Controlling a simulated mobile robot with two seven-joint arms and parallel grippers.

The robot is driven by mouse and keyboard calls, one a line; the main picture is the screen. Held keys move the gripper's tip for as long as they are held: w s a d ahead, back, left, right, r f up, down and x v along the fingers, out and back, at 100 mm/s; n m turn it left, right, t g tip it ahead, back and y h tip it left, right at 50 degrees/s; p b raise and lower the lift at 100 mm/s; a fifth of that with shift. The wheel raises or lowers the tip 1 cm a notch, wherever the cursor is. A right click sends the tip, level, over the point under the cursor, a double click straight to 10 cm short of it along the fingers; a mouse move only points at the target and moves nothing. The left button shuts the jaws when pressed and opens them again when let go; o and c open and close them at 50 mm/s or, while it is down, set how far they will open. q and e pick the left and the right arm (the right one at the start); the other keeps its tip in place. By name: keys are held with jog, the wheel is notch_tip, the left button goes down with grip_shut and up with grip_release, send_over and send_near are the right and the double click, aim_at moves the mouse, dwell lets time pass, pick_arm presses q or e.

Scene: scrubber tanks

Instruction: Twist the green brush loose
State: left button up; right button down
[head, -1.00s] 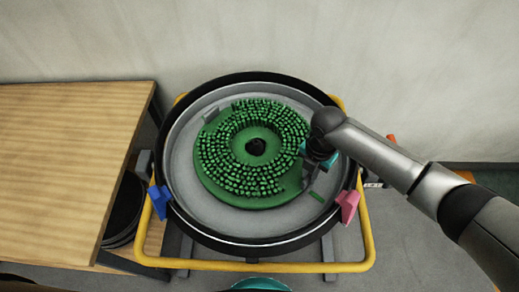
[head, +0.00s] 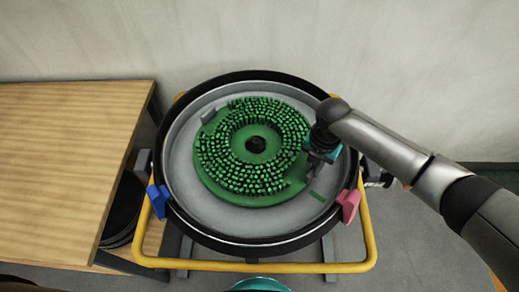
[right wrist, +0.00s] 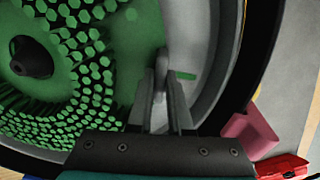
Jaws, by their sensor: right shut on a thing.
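The green brush (head: 237,190) is a round disc with green bristles and a dark centre hub (head: 256,145). It lies inside the round grey tank (head: 185,190). A grey tab (head: 208,115) stands at its upper left edge. My right gripper (head: 318,170) is at the brush's right edge, shut on a second grey tab there. In the right wrist view the fingers (right wrist: 161,95) close around this grey tab, beside the green disc (right wrist: 140,45). The fingers hide most of the held tab. My left gripper is not in view.
A small green mark (head: 317,196) lies on the tank floor. The tank has a black rim, a blue clip (head: 159,201) and a pink clip (head: 348,205). A yellow tube frame (head: 250,267) surrounds it. A wooden table (head: 70,160) stands left.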

jog(key=shift+w+d+n+b, duration=0.3)
jog(key=shift+w+n, duration=0.1)
jog(key=shift+w, duration=0.15)
jog(key=shift+w+d+n+b, duration=0.3)
jog(key=shift+w+n+b, duration=0.15)
jog(key=shift+w+b, duration=0.15)
jog(key=shift+w+d+n+b, duration=0.25)
jog(key=shift+w+n+b, duration=0.25)
jog(key=shift+w, duration=0.1)
jog(key=shift+w+d+f+n+b, duration=0.15)
jog(key=shift+w+n+b, duration=0.4)
jog(key=shift+w+b, duration=0.45)
jog(key=shift+w+d+n+b, duration=0.1)
jog(key=shift+w+n+b, duration=0.2)
jog(key=shift+w+b, duration=0.15)
